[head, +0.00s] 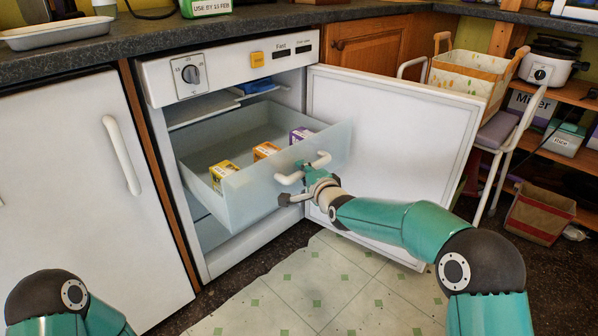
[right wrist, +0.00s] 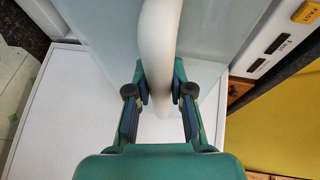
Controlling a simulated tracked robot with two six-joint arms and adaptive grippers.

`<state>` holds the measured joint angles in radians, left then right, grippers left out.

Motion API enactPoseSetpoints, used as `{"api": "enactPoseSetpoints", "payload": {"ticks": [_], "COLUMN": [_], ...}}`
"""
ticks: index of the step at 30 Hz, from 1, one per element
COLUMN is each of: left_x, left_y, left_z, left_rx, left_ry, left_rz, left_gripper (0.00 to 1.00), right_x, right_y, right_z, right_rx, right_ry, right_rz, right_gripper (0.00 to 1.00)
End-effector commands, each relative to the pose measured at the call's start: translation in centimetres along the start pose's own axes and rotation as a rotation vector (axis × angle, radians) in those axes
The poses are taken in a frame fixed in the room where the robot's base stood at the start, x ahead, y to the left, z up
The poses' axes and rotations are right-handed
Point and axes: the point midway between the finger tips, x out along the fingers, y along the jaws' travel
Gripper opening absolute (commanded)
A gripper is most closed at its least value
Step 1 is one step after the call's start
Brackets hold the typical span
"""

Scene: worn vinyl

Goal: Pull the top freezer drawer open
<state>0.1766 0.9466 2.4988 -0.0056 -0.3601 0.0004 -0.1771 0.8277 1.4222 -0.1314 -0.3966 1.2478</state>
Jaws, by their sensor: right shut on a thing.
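The top freezer drawer (head: 246,196) is a translucent pale bin, pulled well out of the white freezer (head: 222,254). Several small boxes, among them a yellow box (head: 223,171), an orange box (head: 266,150) and a purple box (head: 301,135), lie in it. My right gripper (head: 308,174) is at the drawer's front and shut on its white handle (head: 289,179). In the right wrist view the fingers (right wrist: 160,95) stand on both sides of the curved handle (right wrist: 160,50). My left arm shows at the lower left, but its gripper is out of view.
The freezer door (head: 392,130) stands wide open to the right of the drawer. A closed white door (head: 90,190) is on the left. A trolley with a bin (head: 466,84) stands behind the open door. The patterned floor (head: 320,290) in front is clear.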

Motion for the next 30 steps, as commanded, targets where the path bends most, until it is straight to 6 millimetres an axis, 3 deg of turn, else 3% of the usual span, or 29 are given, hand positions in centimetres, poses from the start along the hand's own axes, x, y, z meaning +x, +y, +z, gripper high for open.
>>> {"api": "enactPoseSetpoints", "payload": {"ticks": [2, 3, 4, 17, 23, 30], "left_x": [0.0, 0.0, 0.0, -0.1, -0.1, 0.0], "left_y": [0.0, 0.0, 0.0, 0.0, 0.0, 0.0], "left_z": [0.0, 0.0, 0.0, 0.0, 0.0, 0.0], "left_rx": [0.0, 0.0, 0.0, 0.0, 0.0, 0.0], "left_ry": [0.0, 0.0, 0.0, 0.0, 0.0, 0.0], "left_rz": [0.0, 0.0, 0.0, 0.0, 0.0, 0.0], "left_gripper": [0.4, 0.4, 0.4, 0.4, 0.4, 0.4], "right_x": [0.0, 0.0, 0.0, -0.5, -2.7, -7.1], "right_y": [0.2, 0.2, 0.2, 0.0, -0.1, 0.0], "right_z": [-0.7, -0.7, -0.7, -0.3, -0.3, -0.4], "right_rx": [0.006, 0.006, 0.005, 0.003, 0.004, 0.004], "right_ry": [0.011, 0.012, 0.011, 0.005, 0.006, 0.007], "right_rz": [0.001, 0.001, 0.0, -0.001, -0.002, -0.001], "right_gripper": [0.0, 0.28, 0.31, 0.31, 0.31, 0.31]}}
